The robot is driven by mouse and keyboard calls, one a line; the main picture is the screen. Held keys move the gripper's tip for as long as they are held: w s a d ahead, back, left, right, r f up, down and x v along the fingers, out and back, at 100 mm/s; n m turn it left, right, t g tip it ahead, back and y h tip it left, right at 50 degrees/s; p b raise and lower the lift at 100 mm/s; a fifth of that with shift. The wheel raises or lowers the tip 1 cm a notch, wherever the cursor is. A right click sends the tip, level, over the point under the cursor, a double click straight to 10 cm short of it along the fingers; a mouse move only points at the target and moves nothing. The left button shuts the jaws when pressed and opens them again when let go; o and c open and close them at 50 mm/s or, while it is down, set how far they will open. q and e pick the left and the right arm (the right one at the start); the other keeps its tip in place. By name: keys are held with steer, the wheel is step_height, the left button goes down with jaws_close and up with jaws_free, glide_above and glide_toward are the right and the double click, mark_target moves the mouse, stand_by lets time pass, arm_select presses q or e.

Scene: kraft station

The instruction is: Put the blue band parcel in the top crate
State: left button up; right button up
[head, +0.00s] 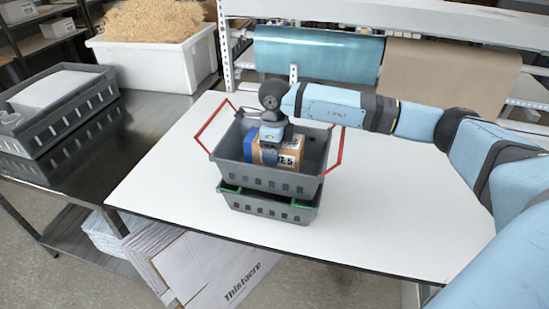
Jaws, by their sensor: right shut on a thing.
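Two grey crates are stacked on the white table. The top crate (262,181) has red handles standing out at its sides, and the bottom crate (268,208) has green handles. The blue band parcel (289,153), a brown box with a blue band and dark print, is inside the top crate's walls. I cannot tell whether it touches the crate floor. My right gripper (270,150) reaches down into the top crate from above and is shut on the parcel; its fingertips are partly hidden. My left gripper is not in view.
The white table (390,215) is clear around the crates. A dark metal bench (110,135) at left holds a grey crate (55,105) and a white bin (155,60) of shredded paper. Blue and brown rolls (318,58) hang on a rack behind. Flat cartons (205,270) stand below.

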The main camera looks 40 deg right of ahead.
step_height(320, 180, down, 4)
steer(key=shift+p, duration=0.5)
steer(key=shift+f, duration=0.25)
steer(key=o, duration=1.1)
steer(key=shift+r, duration=0.6)
step_height(320, 180, up, 11)
steer(key=b, duration=0.3)
steer(key=shift+f+b, duration=0.2)
steer(key=shift+b, duration=0.15)
steer(key=shift+r, duration=0.35)
steer(key=shift+f, duration=0.1)
